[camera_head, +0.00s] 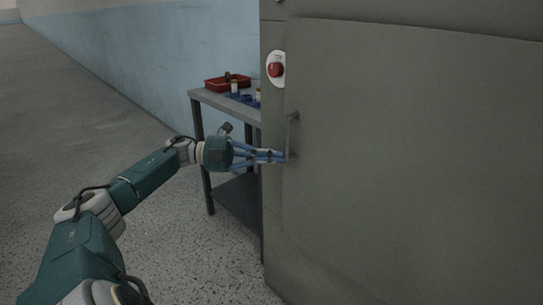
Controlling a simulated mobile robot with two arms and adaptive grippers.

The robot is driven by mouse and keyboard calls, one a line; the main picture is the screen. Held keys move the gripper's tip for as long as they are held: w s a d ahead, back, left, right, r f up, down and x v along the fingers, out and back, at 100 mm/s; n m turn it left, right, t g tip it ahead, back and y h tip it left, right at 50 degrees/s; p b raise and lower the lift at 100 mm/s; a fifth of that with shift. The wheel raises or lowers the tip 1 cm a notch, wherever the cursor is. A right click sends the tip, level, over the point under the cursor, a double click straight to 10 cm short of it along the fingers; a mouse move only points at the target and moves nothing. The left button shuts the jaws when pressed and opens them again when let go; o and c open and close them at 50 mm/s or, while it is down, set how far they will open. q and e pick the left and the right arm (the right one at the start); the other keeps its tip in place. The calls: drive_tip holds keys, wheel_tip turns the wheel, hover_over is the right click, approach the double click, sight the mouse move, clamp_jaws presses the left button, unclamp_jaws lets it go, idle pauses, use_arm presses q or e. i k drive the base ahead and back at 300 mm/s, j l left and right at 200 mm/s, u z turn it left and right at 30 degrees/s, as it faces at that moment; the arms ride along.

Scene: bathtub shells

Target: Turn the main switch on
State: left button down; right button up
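A large grey-green cabinet (410,140) fills the right side of the head view. A red round knob (276,69) sits on a white plate on its narrow left edge, near the top. A thin vertical handle (292,134) is on the cabinet door, below and right of the knob. My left gripper (282,156) points right, its blue fingertips at the lower end of the handle. I cannot tell whether they touch or close around it. No other switch shows on the visible faces. My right gripper is not in view.
A grey metal table (213,97) stands behind my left gripper, against the blue wall. It carries a red tray (228,83), blue items and small bottles. Speckled floor is clear at the left.

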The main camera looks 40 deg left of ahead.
sight(275, 70)
drive_tip(key=j, duration=0.6)
drive_tip(key=k+j, duration=0.15)
drive_tip(key=j, duration=0.15)
drive_tip(key=k+j, duration=0.2)
